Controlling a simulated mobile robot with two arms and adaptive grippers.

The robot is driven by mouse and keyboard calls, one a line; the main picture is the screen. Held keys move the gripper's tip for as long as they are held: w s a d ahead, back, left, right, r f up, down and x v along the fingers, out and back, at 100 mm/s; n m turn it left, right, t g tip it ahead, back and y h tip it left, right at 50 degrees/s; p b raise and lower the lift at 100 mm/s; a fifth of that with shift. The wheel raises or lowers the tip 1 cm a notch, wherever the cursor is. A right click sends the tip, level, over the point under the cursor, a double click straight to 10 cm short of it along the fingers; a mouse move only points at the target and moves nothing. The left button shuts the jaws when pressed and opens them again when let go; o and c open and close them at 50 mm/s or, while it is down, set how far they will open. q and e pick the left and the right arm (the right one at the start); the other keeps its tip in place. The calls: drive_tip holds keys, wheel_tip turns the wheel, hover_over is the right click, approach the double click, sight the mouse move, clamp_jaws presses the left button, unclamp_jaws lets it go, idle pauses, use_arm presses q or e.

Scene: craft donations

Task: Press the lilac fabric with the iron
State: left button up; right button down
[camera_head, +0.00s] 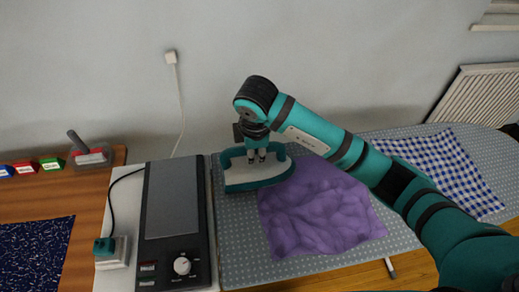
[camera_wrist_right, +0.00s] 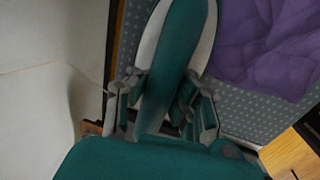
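The teal and white iron (camera_head: 258,178) stands at the left end of the grey dotted ironing board. Its right end is close to the edge of the crumpled lilac fabric (camera_head: 318,212). My right gripper (camera_head: 257,157) reaches down to the iron's handle from above. In the right wrist view, the fingers of my right gripper (camera_wrist_right: 160,103) are on either side of the teal handle of the iron (camera_wrist_right: 172,55); I cannot tell whether both press on it. The lilac fabric (camera_wrist_right: 265,45) shows beyond the iron. My left gripper is out of view.
The ironing board (camera_head: 243,245) also carries a blue checked cloth (camera_head: 450,165). Left of it stands a dark device with a dial (camera_head: 175,215). A wooden table (camera_head: 60,197) holds colored blocks (camera_head: 25,168) and dark speckled fabric (camera_head: 35,245). A radiator (camera_head: 480,95) is at the back right.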

drive_tip(key=shift+f, duration=0.1)
idle(0.6)
drive_tip(key=shift+r+p, duration=0.7)
drive_tip(key=shift+r, duration=0.65)
drive_tip(key=shift+f, duration=0.1)
